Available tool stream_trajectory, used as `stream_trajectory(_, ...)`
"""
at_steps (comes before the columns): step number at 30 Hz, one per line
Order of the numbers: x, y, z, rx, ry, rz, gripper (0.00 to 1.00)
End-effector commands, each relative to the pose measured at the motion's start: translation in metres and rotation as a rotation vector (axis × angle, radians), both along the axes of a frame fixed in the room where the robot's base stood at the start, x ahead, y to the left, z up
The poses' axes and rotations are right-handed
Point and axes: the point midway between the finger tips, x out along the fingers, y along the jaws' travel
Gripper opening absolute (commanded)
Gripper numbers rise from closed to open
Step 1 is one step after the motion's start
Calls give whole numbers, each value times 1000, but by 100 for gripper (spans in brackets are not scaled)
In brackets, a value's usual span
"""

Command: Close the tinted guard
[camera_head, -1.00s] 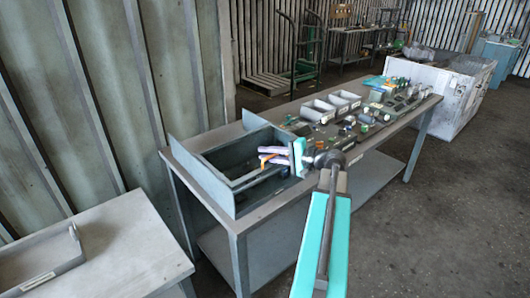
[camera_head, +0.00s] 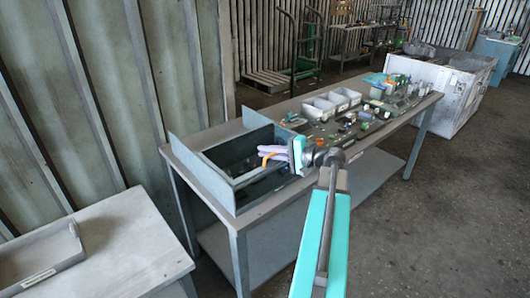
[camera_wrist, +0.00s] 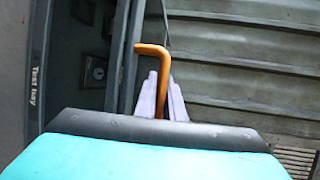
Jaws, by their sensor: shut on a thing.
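My gripper (camera_head: 264,153) has a teal body and pale lavender fingers, and reaches leftward over the open blue-grey housing (camera_head: 210,184) on the bench. It is shut on an orange bent handle (camera_head: 270,157). In the wrist view the handle (camera_wrist: 150,48) rises between my fingers (camera_wrist: 163,88) and bends left at its top. The tinted guard itself is hard to make out; a narrow grey panel edge (camera_wrist: 128,60) shows beside the handle, and I cannot tell whether they are joined. My gripper hides part of the housing's right end.
Grey bins (camera_head: 318,106) and several small parts lie right of the housing. A grey tray (camera_head: 40,255) sits on the front-left table. The floor to the right is clear.

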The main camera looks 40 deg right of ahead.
Motion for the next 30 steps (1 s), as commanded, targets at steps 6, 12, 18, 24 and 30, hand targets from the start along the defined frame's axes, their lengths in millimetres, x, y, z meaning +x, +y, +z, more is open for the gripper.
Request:
stream_trajectory(6,-15,1,-1,0,0,0,0)
stream_trajectory(12,-15,1,-1,0,2,1,0)
stream_trajectory(18,-15,1,-1,0,2,1,17)
stream_trajectory(24,-14,1,-1,0,1,2,17)
stream_trajectory(30,-21,-2,1,-1,0,0,17)
